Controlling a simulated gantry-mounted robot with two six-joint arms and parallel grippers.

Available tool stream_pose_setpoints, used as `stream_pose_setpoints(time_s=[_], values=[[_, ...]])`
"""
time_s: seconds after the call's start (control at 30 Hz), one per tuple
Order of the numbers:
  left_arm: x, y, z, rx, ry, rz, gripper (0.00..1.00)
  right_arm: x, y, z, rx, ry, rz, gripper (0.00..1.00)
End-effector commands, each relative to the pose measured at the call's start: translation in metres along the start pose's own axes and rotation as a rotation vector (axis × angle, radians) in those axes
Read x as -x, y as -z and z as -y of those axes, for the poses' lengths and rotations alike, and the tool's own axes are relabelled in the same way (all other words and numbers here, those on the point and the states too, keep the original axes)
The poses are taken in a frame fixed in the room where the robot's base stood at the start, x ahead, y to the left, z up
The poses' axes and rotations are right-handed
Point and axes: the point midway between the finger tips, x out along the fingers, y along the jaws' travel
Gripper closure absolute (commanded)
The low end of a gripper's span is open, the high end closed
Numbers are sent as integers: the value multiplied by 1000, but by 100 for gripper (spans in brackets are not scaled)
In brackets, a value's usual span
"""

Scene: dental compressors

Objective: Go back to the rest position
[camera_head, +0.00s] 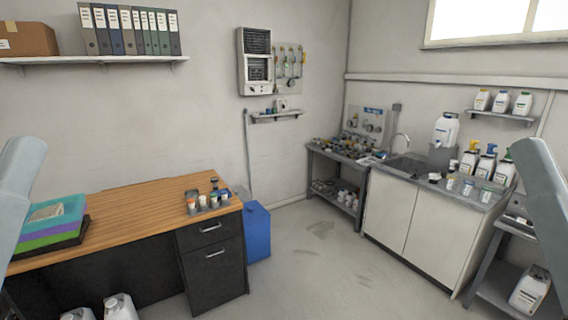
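Only grey-blue links of my two arms show in the head view, one at the left edge and one at the right edge. Neither of my grippers is in the picture, so what they hold and whether they are open is hidden. No object is seen being held.
A sink counter (410,210) with bottles stands at right. The floor (320,262) between is clear.

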Motion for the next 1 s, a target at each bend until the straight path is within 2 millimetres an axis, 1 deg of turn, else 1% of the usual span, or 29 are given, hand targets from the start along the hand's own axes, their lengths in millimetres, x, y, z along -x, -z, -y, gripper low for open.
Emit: stream_pose_setpoints(time_s=[0.03,0.1,0.17,0.27,0.4,0.5,0.6,0.67,1.0], values=[[-27,22,0,-24,0,4,54,-26,23,0,0,0,3,50],[-50,40,0,-21,0,9,54,-48,45,0,0,0,-1,50],[-68,55,0,-21,1,9,54,-66,61,0,0,0,-2,50],[-101,85,-1,-20,1,11,54,-98,91,0,0,0,-1,50],[-151,130,-1,-20,1,12,54,-148,137,0,0,0,-1,50],[-180,155,-2,-19,1,12,54,-176,163,-1,0,0,-1,50],[-196,170,-2,-19,1,13,54,-193,178,-1,0,0,0,50],[-201,174,-2,-19,1,13,54,-197,182,-1,0,0,0,50],[-200,172,-2,-19,1,13,54,-196,180,-1,0,0,1,50]])
